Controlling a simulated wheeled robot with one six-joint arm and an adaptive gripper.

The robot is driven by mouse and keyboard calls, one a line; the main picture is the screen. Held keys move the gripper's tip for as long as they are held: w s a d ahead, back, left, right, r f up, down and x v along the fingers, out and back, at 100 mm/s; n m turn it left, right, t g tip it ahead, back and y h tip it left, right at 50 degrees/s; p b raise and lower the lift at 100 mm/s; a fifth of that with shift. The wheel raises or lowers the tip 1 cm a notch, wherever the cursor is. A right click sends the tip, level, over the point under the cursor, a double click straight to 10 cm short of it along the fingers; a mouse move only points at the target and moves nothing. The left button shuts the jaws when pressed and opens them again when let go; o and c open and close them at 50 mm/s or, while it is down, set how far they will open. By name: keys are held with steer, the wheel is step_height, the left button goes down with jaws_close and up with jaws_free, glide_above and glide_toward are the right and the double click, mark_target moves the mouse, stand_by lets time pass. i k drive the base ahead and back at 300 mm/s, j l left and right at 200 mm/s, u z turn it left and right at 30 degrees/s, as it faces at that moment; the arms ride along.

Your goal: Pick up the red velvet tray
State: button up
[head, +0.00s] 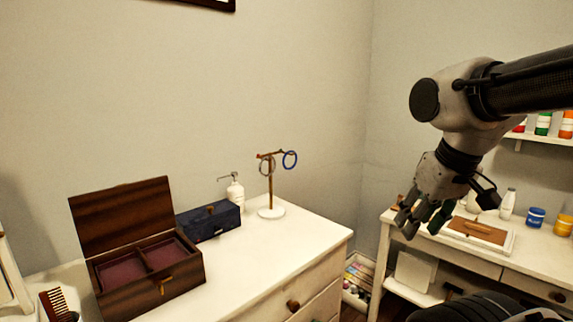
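A dark wooden box (186,285) with its lid (124,216) raised stands on the white dresser at the lower left. Inside it are dark red velvet-lined compartments (121,269), split by a wooden divider. I cannot tell if this lining is a separate tray. My gripper (424,226) hangs at the right, pointing down, far from the box. Its fingers look apart, with nothing clearly held between them.
On the dresser (238,275) are a dark blue box (209,222), a white pump bottle (235,192), a ring stand (270,211) and a brown comb (57,303). A white desk (487,262) with jars and a framed panel stands at right.

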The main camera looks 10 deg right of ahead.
mark_target(117, 272)
steer(key=j+u, duration=0.2)
steer(key=j, duration=0.45)
steer(key=i+j+u, duration=0.2)
steer(key=j, duration=0.4)
steer(key=k+j, duration=0.05)
steer(key=k, duration=0.05)
